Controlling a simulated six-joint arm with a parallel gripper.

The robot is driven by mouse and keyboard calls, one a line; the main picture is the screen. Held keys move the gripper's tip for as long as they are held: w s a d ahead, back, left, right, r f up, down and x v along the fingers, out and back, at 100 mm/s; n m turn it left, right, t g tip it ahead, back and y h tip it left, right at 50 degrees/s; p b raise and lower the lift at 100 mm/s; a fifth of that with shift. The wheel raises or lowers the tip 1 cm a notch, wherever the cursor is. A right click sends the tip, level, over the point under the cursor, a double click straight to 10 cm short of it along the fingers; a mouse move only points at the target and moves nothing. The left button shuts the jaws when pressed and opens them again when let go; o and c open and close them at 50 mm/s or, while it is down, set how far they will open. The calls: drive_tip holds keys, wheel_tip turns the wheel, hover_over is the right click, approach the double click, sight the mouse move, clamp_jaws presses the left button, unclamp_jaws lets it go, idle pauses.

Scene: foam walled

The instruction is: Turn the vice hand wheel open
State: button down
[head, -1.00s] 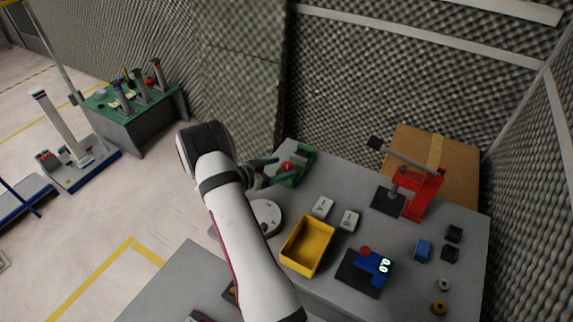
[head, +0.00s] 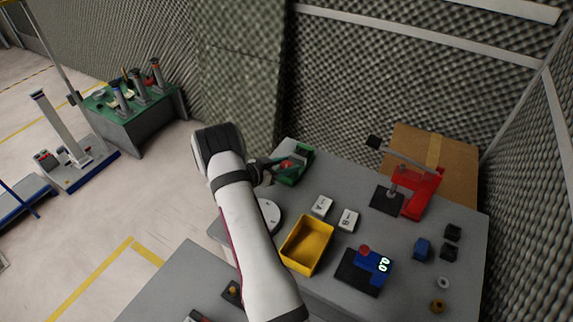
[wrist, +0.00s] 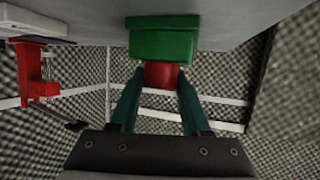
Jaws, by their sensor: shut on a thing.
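The green vice (head: 299,163) stands at the far left corner of the grey table. Its red hand wheel (head: 286,165) faces my arm in the head view. In the wrist view the green vice body (wrist: 162,38) is at the top middle, with the red wheel (wrist: 161,75) just below it. My gripper (wrist: 160,80) is shut on the red hand wheel, one dark green finger on each side of it. In the head view my gripper (head: 277,168) reaches the wheel from the left, and its fingers partly hide it.
A round white dial (head: 268,214) lies close beside my arm. A yellow bin (head: 307,244), two white blocks (head: 347,219), a blue device with a red button (head: 372,266) and a red lever press (head: 422,192) stand on the table (head: 340,180). Foam walls (head: 380,90) rise behind.

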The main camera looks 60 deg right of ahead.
drive_tip(key=n+t, duration=0.2)
drive_tip(key=t, duration=0.1)
drive_tip(key=shift+s+n+h, duration=0.15)
drive_tip(key=shift+n+h, duration=0.15)
drive_tip(key=shift+h, duration=0.1)
drive_tip(key=shift+n+t, duration=0.9)
drive_tip(key=shift+t, duration=0.3)
drive_tip(key=shift+c, duration=1.8)
unclamp_jaws()
drive_tip(key=shift+w+g, duration=0.2)
drive_tip(key=shift+g, duration=0.1)
